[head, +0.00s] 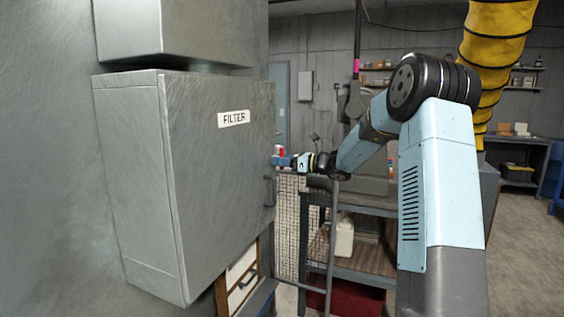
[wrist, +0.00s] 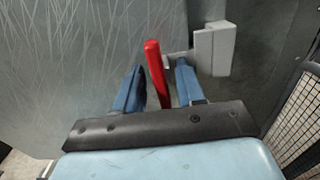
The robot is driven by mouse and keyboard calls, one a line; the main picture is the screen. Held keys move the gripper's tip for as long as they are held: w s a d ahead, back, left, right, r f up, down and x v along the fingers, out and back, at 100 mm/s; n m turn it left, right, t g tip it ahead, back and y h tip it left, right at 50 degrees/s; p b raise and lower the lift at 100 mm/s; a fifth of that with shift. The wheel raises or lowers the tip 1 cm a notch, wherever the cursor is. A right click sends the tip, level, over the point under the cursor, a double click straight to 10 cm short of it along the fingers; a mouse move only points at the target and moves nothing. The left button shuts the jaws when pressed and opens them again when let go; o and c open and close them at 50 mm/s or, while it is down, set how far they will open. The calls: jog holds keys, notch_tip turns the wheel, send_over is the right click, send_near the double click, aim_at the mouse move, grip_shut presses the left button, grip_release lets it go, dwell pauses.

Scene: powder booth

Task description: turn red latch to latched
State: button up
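The red latch (wrist: 154,62) is a slim red handle at the edge of the grey filter cabinet (head: 215,175). In the wrist view it stands nearly upright, tilted slightly, its lower end hidden behind my gripper's dark palm bar. A short pin joins it to a light grey block (wrist: 214,48) on its right. My gripper (wrist: 160,67) has its blue fingers apart, one on each side of the handle. A gap shows on the left; the right finger is closer, and contact cannot be told. In the head view only a small red bit of the latch (head: 281,150) shows above my gripper (head: 275,160).
The cabinet has a white FILTER label (head: 233,119) and a dark handle (head: 269,191) below my gripper. A wire mesh panel (head: 290,225) stands just right of the cabinet. A workbench with a pale jug (head: 345,238) on its lower shelf is behind my arm.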

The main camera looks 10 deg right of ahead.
jog(key=v, duration=1.4)
jog(key=s+a+n+g+h, duration=0.65)
jog(key=s+a+n, duration=0.7)
jog(key=s, duration=0.65)
jog(key=s+d+f+n+h, duration=0.1)
jog(key=s+n+h, duration=0.3)
jog(key=s, duration=0.6)
jog(key=s+d+f+n+t+h, duration=0.1)
jog(key=s+n+h, duration=0.3)
jog(key=s+n, duration=0.4)
jog(key=s+d, duration=0.1)
jog(key=s, duration=0.2)
jog(key=shift+s+d, duration=0.25)
jog(key=shift+d, duration=0.1)
